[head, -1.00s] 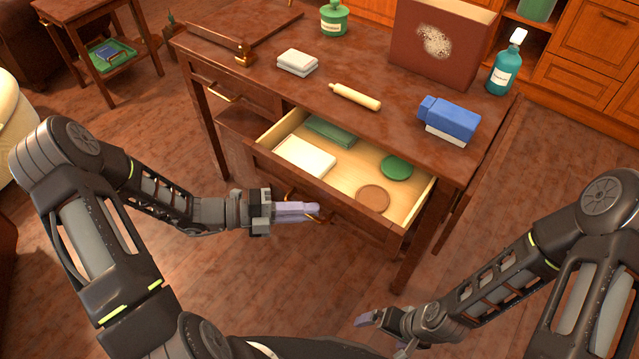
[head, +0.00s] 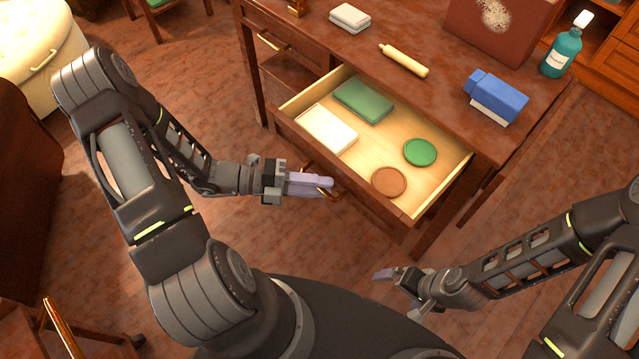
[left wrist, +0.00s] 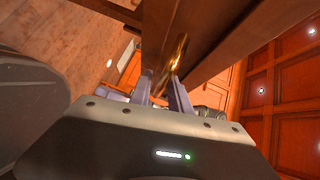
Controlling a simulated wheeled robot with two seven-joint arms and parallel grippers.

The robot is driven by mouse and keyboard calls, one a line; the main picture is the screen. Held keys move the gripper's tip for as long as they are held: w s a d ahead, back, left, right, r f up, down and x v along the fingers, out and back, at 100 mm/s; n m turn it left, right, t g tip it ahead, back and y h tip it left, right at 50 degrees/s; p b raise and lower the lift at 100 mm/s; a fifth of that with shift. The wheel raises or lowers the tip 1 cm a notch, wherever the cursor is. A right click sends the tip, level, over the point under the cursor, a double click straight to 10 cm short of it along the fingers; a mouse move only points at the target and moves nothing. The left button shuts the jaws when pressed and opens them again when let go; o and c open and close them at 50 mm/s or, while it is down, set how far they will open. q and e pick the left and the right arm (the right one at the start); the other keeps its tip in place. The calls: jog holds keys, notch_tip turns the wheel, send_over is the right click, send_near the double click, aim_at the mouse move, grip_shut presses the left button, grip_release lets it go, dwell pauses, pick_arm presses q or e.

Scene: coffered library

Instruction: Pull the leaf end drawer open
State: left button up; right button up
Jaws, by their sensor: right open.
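The desk drawer (head: 342,168) under the tabletop stands well open, with its pale wooden inside showing. My left gripper (head: 325,186) is at the drawer's front, its fingers closed around the brass handle (left wrist: 177,58). The left wrist view shows the fingers (left wrist: 160,92) on both sides of this handle, below the drawer front. In the drawer lie a white flat item (head: 327,130), a green book (head: 364,101), a green disc (head: 420,152) and a brown disc (head: 389,182). My right gripper (head: 392,284) is open and empty, low in front of the desk.
On the desktop (head: 400,95) are a cream rolling-pin-like item (head: 404,61), a blue-and-white box (head: 496,97), a teal bottle (head: 567,45), a white block (head: 350,18) and a dark red box (head: 500,28). Floor (head: 240,235) before the desk is clear.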

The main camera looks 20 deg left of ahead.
pick_arm(q)
jog(key=shift+o, duration=0.7)
jog(key=shift+a, duration=0.1)
jog(key=v, duration=0.7)
jog(key=shift+a, duration=0.3)
jog(key=shift+s, duration=0.15)
